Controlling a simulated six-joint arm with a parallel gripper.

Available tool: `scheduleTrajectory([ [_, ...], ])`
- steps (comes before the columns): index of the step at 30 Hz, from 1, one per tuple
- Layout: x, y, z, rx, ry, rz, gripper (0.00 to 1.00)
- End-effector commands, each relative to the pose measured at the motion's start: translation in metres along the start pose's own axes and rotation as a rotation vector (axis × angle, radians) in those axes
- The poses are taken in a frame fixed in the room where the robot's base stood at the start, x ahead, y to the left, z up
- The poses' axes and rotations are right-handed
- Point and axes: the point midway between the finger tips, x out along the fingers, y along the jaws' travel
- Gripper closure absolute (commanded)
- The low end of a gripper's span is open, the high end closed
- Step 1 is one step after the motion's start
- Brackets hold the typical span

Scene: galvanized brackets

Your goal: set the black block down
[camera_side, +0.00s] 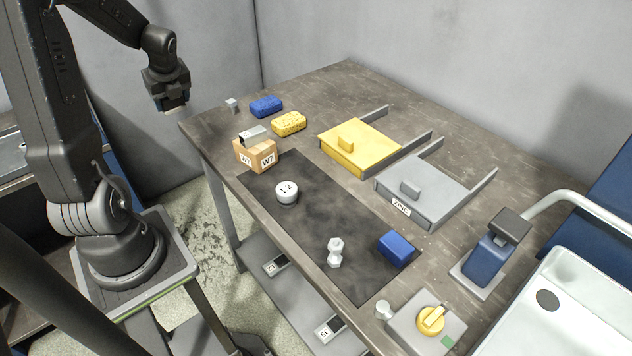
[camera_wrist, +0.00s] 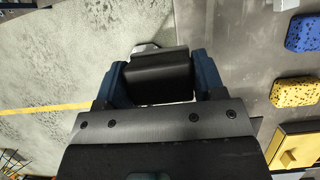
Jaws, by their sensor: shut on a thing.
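The black block (camera_wrist: 158,78) is between the two blue fingers of my gripper (camera_wrist: 160,82) in the wrist view, with a finger against each side. A pale grey piece (camera_wrist: 146,49) shows just past the block's far edge; I cannot tell what it is. In the side view my gripper (camera_side: 172,106) hangs at the upper left, off the table's left end and above the floor. The block cannot be made out clearly there.
The table's bare top (camera_side: 340,95) has free room at the back. A dark mat (camera_side: 310,225) carries a round white weight (camera_side: 287,192), a pale bolt (camera_side: 335,252) and a blue block (camera_side: 396,248). Sponges (camera_side: 289,123), a carton (camera_side: 256,155) and drawers (camera_side: 360,147) stand nearby.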

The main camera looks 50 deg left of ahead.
Motion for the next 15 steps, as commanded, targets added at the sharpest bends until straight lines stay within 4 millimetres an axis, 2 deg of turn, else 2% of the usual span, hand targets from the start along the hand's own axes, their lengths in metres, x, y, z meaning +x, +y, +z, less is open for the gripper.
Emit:
scheduleTrajectory([
  [9,-0.047,0.0,0.02,-0.003,-0.007,-0.005,0.61],
  [15,-0.054,-0.035,-0.004,0.117,0.001,-0.049,0.61],
])
